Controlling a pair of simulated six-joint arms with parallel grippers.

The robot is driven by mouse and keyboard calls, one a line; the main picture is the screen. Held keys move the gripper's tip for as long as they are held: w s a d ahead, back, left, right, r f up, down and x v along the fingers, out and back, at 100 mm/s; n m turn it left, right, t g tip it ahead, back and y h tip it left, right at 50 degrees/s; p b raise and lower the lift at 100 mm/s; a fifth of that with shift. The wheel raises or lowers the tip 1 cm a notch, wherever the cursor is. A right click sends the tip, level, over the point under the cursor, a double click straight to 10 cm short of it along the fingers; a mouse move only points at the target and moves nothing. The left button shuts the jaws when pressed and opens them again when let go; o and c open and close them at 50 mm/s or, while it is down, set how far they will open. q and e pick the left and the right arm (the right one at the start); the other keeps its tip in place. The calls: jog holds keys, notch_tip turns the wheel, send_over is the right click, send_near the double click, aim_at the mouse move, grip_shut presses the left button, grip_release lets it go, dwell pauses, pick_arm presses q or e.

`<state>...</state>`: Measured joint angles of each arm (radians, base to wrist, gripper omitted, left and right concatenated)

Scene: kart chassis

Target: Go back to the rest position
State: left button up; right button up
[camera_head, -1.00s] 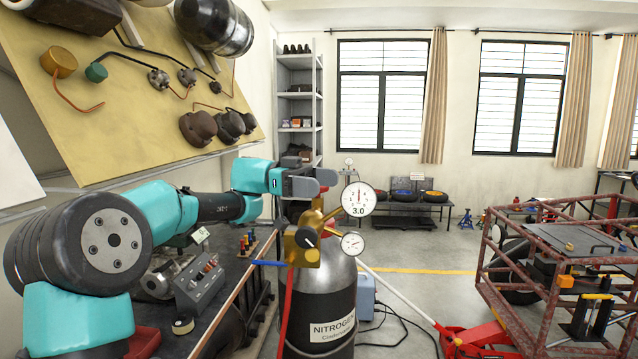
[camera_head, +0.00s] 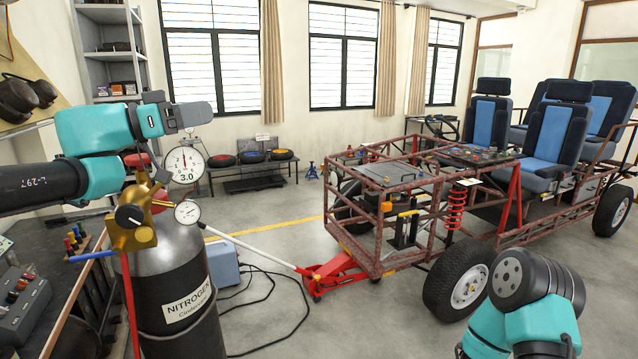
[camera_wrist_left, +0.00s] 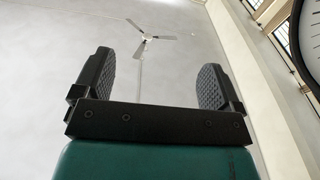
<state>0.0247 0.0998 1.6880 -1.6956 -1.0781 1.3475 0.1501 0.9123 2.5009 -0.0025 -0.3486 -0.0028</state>
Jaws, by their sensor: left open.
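My left gripper (camera_head: 200,114) is raised at the left in the head view, just above the round gauge reading 3.0 (camera_head: 185,164) in the picture. In the left wrist view its two black ridged fingers (camera_wrist_left: 155,82) stand wide apart with only ceiling between them. It is open and empty. My right arm shows at the lower right of the head view, but its gripper is out of sight.
A nitrogen cylinder (camera_head: 180,265) with a brass regulator (camera_head: 133,215) stands below the left arm. The dark workbench (camera_head: 52,290) is at left. A red floor jack (camera_head: 345,270) sits by the rusty kart frame (camera_head: 372,205).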

pick_arm(q)
jog(key=w+d+f+n+t+y, duration=0.35)
jog(key=d+f+n+y, duration=0.35)
jog(key=d+f+n, duration=0.25)
notch_tip(320, 180, down, 33)
jog(key=w+a+n+g+y, duration=0.2)
jog(key=g+y, duration=0.1)
jog(key=g, duration=0.1)
jog(key=s+a+f+g+y, duration=0.1)
jog(key=s+a+f, duration=0.15)
jog(key=f, duration=0.45)
jog(key=s+a+f+n+g, duration=0.1)
jog(key=s+f, duration=0.3)
jog(key=f, duration=0.4)
jog(key=s+a+f+g+y, duration=0.1)
jog(key=s+f, duration=0.2)
jog(key=f, duration=0.4)
jog(key=s+a+f+g, duration=0.2)
jog(key=s+f, duration=0.5)
jog(key=s, duration=0.2)
jog(key=s+a+f+n+g+y, duration=0.1)
jog(key=s+f+g, duration=0.1)
jog(key=s+f, duration=0.5)
jog(key=shift+s+a+f, duration=0.35)
jog(key=shift+s, duration=0.9)
